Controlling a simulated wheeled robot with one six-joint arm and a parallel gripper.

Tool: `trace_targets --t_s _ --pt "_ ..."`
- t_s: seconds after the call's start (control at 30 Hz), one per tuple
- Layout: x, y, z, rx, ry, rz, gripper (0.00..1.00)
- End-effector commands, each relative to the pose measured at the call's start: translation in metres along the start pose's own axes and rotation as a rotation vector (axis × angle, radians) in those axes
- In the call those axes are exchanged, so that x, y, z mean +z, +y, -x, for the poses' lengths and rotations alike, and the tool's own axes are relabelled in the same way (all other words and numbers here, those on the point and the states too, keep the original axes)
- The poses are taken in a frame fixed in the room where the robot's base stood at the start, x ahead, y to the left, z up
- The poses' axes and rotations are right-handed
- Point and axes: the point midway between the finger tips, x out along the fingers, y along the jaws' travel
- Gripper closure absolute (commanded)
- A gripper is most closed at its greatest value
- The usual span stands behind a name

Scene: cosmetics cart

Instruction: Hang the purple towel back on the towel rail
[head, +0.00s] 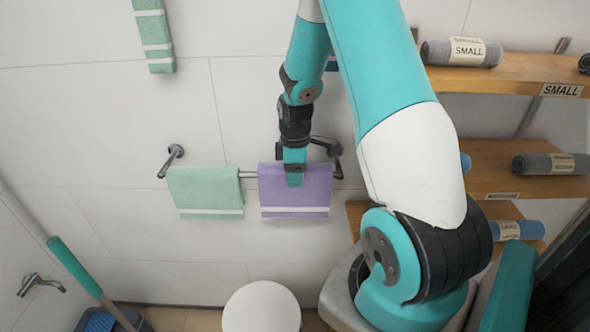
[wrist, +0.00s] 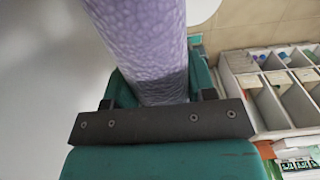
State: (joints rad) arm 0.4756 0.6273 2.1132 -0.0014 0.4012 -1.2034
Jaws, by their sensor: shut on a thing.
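The purple towel (head: 312,200) hangs at the right part of the metal towel rail (head: 248,175) in the head view, its white stripe near the lower edge. My gripper (head: 294,180) is at the towel's upper middle and is shut on it. In the wrist view the purple towel (wrist: 142,40) comes out from between the jaws of my gripper (wrist: 155,90). The towel covers the rail behind it, so I cannot tell whether it is draped over the bar or just in front of it.
A green towel (head: 205,190) hangs on the rail to the left, with a small gap between the two. Wooden shelves (head: 500,165) with rolled towels stand at the right. A white round lid (head: 262,307) is below. A bucket with a mop (head: 75,265) is at lower left.

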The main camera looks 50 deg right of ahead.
Motion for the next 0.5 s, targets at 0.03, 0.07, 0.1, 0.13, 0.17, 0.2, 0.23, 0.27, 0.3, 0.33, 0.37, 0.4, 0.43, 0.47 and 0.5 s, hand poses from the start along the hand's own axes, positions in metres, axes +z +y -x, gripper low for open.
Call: trace_targets --t_s 0.03,0.07,0.1,0.13,0.17,0.2,0.23,0.27,0.3,0.33,0.37,0.4,0.43,0.47,0.5 --pt "-0.0001 0.0002 -0.0046 0.000 0.000 0.000 0.96" --pt "-0.0001 0.0002 -0.0057 0.000 0.000 0.000 0.96" --pt "-0.0001 0.0002 -0.0068 0.000 0.000 0.000 0.96" --pt "-0.0001 0.0002 -0.0073 0.000 0.000 0.000 0.96" --pt "-0.0001 0.0002 -0.0078 0.000 0.000 0.000 0.96" --pt "-0.0001 0.0002 -0.0082 0.001 0.000 0.000 0.96" --pt "-0.0001 0.0002 -0.0083 0.001 0.000 0.000 0.96" --pt "-0.0001 0.0002 -0.0083 0.001 0.000 0.000 0.96" --pt "-0.0001 0.0003 -0.0083 0.001 0.000 0.000 0.96" --pt "-0.0001 0.0003 -0.0082 0.001 0.000 0.000 0.96" --pt "-0.0001 0.0002 -0.0082 0.001 0.000 0.000 0.96" --pt "-0.0001 0.0002 -0.0081 0.001 0.000 0.000 0.96" --pt "-0.0001 0.0002 -0.0080 0.001 0.000 0.000 0.96" --pt "-0.0001 0.0002 -0.0080 0.001 0.000 0.000 0.96" --pt "-0.0001 0.0002 -0.0080 0.001 0.000 0.000 0.47"
